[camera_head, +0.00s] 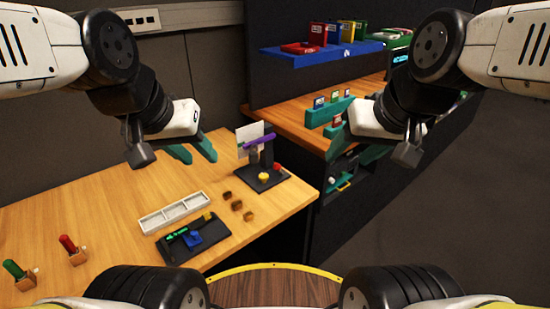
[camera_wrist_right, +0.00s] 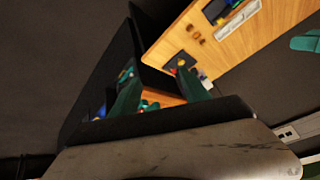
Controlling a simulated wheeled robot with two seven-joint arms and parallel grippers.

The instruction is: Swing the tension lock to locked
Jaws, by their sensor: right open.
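A black panel (camera_head: 212,243) lies flat on the wooden table in the head view. It carries a blue part (camera_head: 193,238), a small green bar (camera_head: 177,235) and a yellow piece (camera_head: 208,216). Which of these is the tension lock, and its position, is too small to tell. My left gripper (camera_head: 194,153) is open and empty above the table, behind the panel. My right gripper (camera_head: 354,153) is open and empty to the right, in front of the shelf unit. Its fingers also show apart in the right wrist view (camera_wrist_right: 160,92).
Behind the panel is a white divided tray (camera_head: 174,213); right of it are small brown blocks (camera_head: 237,205). A black stand (camera_head: 262,181) with a purple bar is near the table's right edge. Red and green handles (camera_head: 68,244) stand at left. The shelf unit (camera_head: 300,118) holds several items.

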